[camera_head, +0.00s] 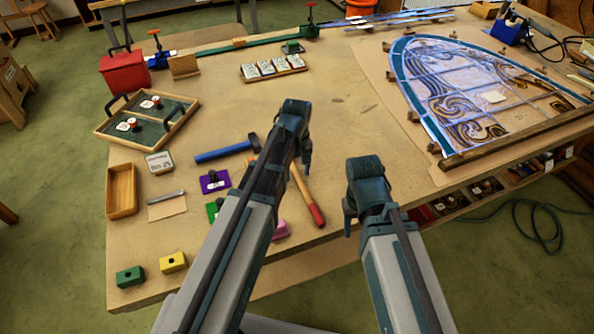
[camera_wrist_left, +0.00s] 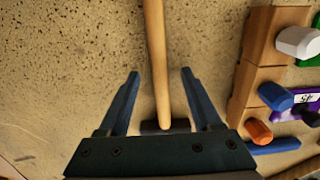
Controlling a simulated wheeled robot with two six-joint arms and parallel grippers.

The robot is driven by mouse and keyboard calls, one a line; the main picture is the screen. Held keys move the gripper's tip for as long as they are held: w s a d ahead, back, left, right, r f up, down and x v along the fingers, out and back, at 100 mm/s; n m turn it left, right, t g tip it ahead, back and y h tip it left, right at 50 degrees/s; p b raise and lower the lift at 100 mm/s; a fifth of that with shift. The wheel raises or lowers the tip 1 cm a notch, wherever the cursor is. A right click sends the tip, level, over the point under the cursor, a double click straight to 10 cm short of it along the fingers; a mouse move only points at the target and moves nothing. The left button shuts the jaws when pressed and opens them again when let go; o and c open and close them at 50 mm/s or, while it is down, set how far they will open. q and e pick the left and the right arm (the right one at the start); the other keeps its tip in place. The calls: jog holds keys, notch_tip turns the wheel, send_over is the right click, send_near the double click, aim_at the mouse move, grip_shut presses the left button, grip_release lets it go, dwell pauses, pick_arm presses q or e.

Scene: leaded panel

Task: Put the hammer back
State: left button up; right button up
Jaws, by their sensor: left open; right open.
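A hammer with a pale wooden handle and red grip (camera_head: 312,204) lies on the bench, partly hidden behind my left arm. In the left wrist view its handle (camera_wrist_left: 156,60) runs between my left fingers, with its dark head (camera_wrist_left: 165,127) near the gripper's base. My left gripper (camera_head: 304,153) is open, with a finger on each side of the handle; contact cannot be told. My right gripper (camera_head: 350,214) is open and empty near the front edge.
A wooden rack (camera_wrist_left: 262,65) with coloured knobs stands beside the hammer in the wrist view. The leaded panel (camera_head: 470,95) occupies the right.

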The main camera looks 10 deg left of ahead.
pick_arm(q)
jog(key=shift+r, duration=0.15)
notch_tip(320, 180, up, 14)
jog(key=p, duration=1.4)
jog(key=shift+f, duration=0.2)
jog(key=shift+f, duration=0.1)
jog(key=s+d+f+m+b, duration=0.2)
jog(key=s+m, duration=0.1)
jog(key=s, duration=0.2)
jog(key=s+d+f+m+b, duration=0.3)
jog(key=s, duration=0.2)
jog(key=s+d+f+m+y+b, duration=0.1)
jog(key=s+d+f+m+b, duration=0.1)
jog(key=s+m+b, duration=0.1)
jog(key=shift+s+d+f+m, duration=0.15)
jog(key=shift+s+m, duration=0.1)
jog(key=shift+s, duration=0.35)
jog(key=shift+s+f+m, duration=0.1)
jog(key=shift+s+m, duration=0.15)
jog(key=shift+s, duration=0.3)
jog(key=shift+s+d+m, duration=0.1)
jog(key=shift+s+m, duration=0.2)
jog(key=shift+w, duration=0.1)
